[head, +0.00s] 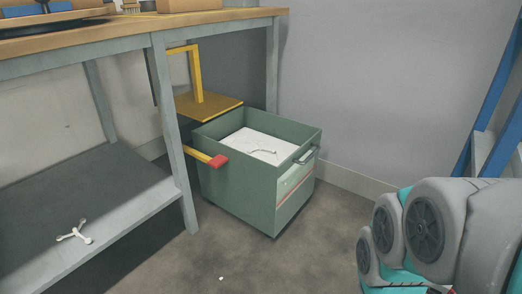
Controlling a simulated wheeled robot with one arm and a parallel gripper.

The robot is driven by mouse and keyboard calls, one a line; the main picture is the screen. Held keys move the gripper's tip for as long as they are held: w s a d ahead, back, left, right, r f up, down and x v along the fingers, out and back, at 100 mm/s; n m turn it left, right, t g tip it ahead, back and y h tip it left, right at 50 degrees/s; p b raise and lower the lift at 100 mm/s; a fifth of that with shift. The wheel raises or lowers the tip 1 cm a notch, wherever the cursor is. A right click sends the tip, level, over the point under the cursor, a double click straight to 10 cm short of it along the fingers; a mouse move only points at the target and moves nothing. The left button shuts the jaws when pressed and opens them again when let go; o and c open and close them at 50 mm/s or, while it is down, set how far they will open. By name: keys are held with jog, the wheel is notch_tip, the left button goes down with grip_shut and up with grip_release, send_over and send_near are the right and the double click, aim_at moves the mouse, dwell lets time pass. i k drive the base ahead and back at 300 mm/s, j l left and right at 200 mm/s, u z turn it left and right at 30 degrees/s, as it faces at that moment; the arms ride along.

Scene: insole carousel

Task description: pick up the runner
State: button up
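A small white branched piece, which looks like a runner (75,234), lies on the grey lower shelf (130,190) of the workbench at the left. A similar thin, pale branched piece (262,151) lies on the white contents inside the green bin (240,188). The bin stands on the floor at the middle, open at the top. My gripper is out of view. Part of my arm, grey and teal, shows at the lower right, well apart from both pieces.
The bench's wooden top (150,22) and grey legs (173,135) frame the shelf. A yellow frame and plate (205,106) stand behind the bin; a red-tipped yellow lever (217,161) is at its left. Blue uprights (490,95) rise at the right. Floor in front is mostly clear.

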aim_at(76, 233)
jog(key=u, duration=1.9)
jog(key=i+u, duration=0.2)
jog(key=u, duration=0.15)
jog(key=i+l+u, duration=0.1)
jog(key=u, duration=0.25)
jog(key=i+l+u, duration=0.1)
jog(key=u, duration=0.25)
jog(key=i+l, duration=0.05)
jog(key=i, duration=0.1)
